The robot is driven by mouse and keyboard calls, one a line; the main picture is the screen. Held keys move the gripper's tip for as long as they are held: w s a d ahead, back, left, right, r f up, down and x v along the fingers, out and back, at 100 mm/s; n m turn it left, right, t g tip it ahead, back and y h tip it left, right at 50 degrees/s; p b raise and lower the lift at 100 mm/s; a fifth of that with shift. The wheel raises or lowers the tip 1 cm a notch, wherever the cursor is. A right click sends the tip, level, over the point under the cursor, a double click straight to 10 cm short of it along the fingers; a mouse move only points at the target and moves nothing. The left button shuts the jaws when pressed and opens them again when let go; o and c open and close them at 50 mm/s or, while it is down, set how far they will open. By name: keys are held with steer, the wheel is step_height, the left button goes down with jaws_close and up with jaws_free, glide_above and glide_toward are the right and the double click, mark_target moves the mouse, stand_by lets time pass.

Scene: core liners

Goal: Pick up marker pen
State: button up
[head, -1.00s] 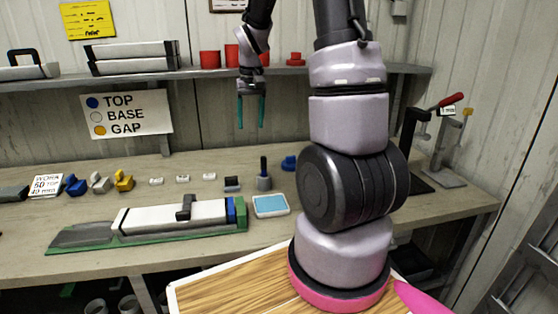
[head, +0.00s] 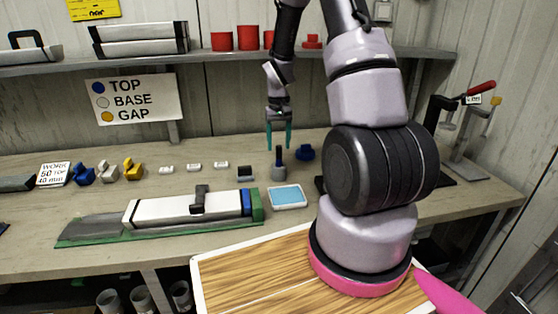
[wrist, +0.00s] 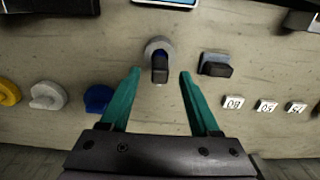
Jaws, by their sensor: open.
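The marker pen (head: 279,156) appears to be the dark, blue-tinged upright piece in a small round grey holder (head: 279,174) on the workbench. In the wrist view the pen (wrist: 160,68) shows between the teal fingertips, inside the grey ring of the holder (wrist: 149,47). My gripper (head: 279,146) points down over it with its fingers apart, one on each side. In the wrist view my gripper (wrist: 160,74) is open and empty. No contact with the pen is visible.
A blue-topped tray (head: 288,197) and a long white liner (head: 170,209) lie in front. A shelf (head: 220,54) with red cups runs behind.

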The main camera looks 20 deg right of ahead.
mark_target(279, 162)
step_height(279, 162, down, 2)
steer(key=shift+f, duration=0.2)
jaws_close()
steer(key=shift+r, duration=0.1)
